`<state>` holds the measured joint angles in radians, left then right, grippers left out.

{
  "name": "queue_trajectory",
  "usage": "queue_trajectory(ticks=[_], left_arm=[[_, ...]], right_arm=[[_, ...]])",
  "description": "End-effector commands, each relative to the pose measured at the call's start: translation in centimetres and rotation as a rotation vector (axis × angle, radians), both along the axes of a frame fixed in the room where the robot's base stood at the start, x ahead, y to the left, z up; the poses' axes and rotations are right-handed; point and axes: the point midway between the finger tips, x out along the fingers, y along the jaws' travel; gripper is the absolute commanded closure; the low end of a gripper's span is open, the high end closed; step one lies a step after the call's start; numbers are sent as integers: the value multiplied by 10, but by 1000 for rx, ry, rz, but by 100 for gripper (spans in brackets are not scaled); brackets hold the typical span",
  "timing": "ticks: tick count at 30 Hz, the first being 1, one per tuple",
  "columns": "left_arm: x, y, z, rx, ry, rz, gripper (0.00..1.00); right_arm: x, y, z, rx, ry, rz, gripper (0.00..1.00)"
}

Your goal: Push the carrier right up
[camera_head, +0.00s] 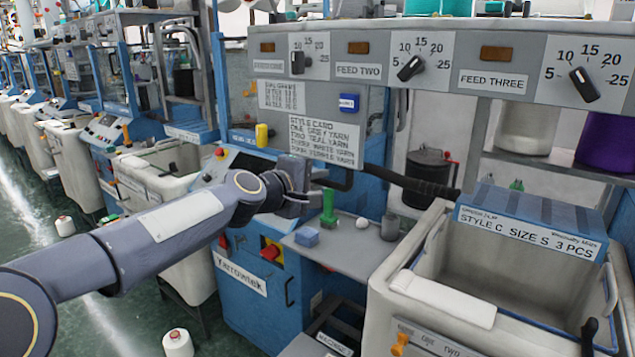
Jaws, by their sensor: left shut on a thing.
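My left arm reaches in from the left to the front of the blue knitting machine (245,310). My left gripper (312,196) is at the machine's front, above the small grey shelf. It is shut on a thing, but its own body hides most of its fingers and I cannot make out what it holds. A green upright piece (328,212) shows just right of the fingertips; I cannot tell if they touch. I cannot pick out the carrier for certain; it may be behind my gripper. My right gripper is not in view.
A dark bar (410,181) runs right of my gripper. A large pale bin (395,300) stands at right. Feed dials (411,68) are above.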

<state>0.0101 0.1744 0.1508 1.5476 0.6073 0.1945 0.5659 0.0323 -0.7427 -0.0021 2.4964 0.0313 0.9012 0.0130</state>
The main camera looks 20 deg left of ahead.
Motion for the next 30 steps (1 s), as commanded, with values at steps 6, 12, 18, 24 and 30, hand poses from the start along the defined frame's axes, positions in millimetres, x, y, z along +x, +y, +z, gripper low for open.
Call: queue_trajectory(ticks=[6, 12, 18, 24, 30], left_arm=[[0, 1, 56, -2, -14, 5, 100], [0, 1, 83, -2, -14, 5, 100], [0, 1, 99, -2, -13, 6, 100], [0, 2, 104, -2, -12, 6, 100], [0, 1, 105, -3, -14, 6, 100]], right_arm=[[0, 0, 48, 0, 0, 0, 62], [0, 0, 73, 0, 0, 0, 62], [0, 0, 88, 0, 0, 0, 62], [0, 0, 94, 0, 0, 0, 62], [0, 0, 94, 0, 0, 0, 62]])
